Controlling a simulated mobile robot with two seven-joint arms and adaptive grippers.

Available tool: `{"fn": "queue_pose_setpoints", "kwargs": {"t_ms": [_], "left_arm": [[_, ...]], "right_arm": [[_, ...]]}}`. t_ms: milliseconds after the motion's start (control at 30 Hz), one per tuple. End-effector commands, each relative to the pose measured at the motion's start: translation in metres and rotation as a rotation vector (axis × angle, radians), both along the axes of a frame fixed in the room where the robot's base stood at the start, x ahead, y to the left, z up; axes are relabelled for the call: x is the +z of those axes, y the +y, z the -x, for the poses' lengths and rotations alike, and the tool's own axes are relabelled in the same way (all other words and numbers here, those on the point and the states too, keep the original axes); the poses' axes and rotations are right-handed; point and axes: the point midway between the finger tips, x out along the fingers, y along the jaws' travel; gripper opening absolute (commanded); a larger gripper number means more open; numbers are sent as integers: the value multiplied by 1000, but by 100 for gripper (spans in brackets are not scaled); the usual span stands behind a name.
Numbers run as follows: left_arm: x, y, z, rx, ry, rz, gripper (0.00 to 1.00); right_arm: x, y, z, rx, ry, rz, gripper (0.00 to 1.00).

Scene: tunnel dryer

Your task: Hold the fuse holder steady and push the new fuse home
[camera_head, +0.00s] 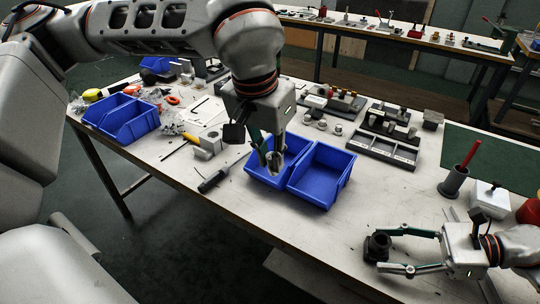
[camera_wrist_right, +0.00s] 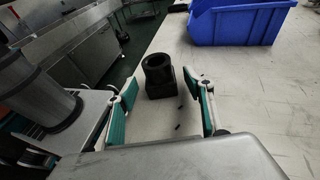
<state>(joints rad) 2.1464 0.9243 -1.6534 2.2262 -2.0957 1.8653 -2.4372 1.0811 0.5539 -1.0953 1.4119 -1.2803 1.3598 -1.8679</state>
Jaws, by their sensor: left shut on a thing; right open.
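The fuse holder (camera_head: 377,246) is a black block with a round open socket, standing upright near the table's front edge. It also shows in the right wrist view (camera_wrist_right: 159,85). My right gripper (camera_head: 386,250) is open, with its fingertips on either side of the holder and gaps visible in the right wrist view. My left gripper (camera_head: 273,156) is shut on a small pale, metallic-looking piece (camera_head: 275,161), seemingly the fuse, above the left one of the two middle blue bins. The fingers hide part of the piece.
Two blue bins (camera_head: 320,181) stand mid-table; another blue bin (camera_head: 122,116) is at the left. A dark tray (camera_head: 382,151) and small parts lie behind. The table between bins and holder is mostly clear.

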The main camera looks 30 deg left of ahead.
Motion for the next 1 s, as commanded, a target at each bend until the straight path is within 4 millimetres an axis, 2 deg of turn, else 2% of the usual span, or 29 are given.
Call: {"fn": "queue_pose_setpoints", "kwargs": {"t_ms": [200,533,600,667,767,800,833,867,1000], "left_arm": [[-5,0,0,0,6,0,0],[-5,0,-1,0,6,0,0],[-5,0,-1,0,6,0,0],[-5,0,-1,0,6,0,0],[-5,0,-1,0,6,0,0],[-5,0,-1,0,6,0,0],[-5,0,-1,0,6,0,0],[-5,0,-1,0,6,0,0],[-5,0,-1,0,6,0,0]], "right_arm": [[-4,12,4,0,0,0,52],[-4,14,4,-1,-1,0,52],[-4,14,4,-1,-1,0,34],[-4,14,4,-1,-1,0,21],[-4,14,4,-1,-1,0,21],[-4,14,4,-1,-1,0,38],[-4,14,4,-1,-1,0,46],[-4,14,4,-1,-1,0,50],[-4,13,4,-1,-1,0,50]]}}
